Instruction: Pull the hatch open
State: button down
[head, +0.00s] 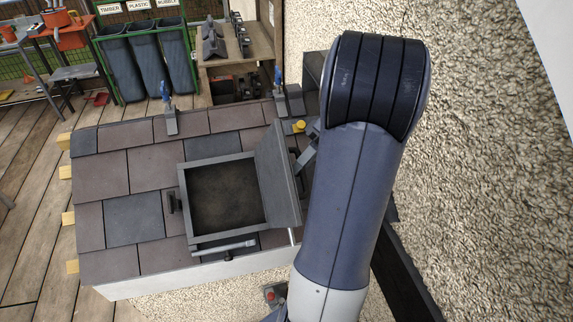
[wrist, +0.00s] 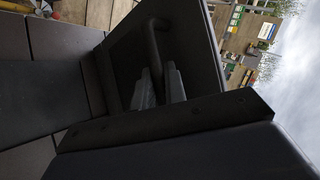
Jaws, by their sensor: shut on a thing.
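The hatch is a square grey frame (head: 183,212) set in the tiled roof. Its lid (head: 277,175) stands up steeply from the frame's right side, and the dark opening shows beside it. In the wrist view the dark lid (wrist: 200,50) fills the middle, with a curved bar handle (wrist: 155,38) on its face. My gripper (wrist: 160,88) is shut on this handle, one pale finger on each side of it. In the head view my arm comes from the right, and the grip on the handle is mostly hidden behind the lid and arm.
Red-brown and grey tiles (head: 100,172) surround the hatch. A rough wall (head: 480,150) rises close on the right. Blue-handled tools (head: 168,110) stand along the roof's top edge. Bins (head: 150,62) and a shelf (head: 235,60) stand behind. Wooden decking lies left.

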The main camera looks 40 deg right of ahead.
jog(key=shift+s+d+f+n+g+y, duration=0.15)
jog(key=shift+d+f+n+g+y, duration=0.25)
jog(key=shift+d, duration=0.45)
jog(key=shift+f, duration=0.15)
jog(key=c, duration=1.7)
grip_release()
jog(key=shift+a, duration=0.1)
notch_tip(320, 180, up, 10)
jog(key=p, duration=0.7)
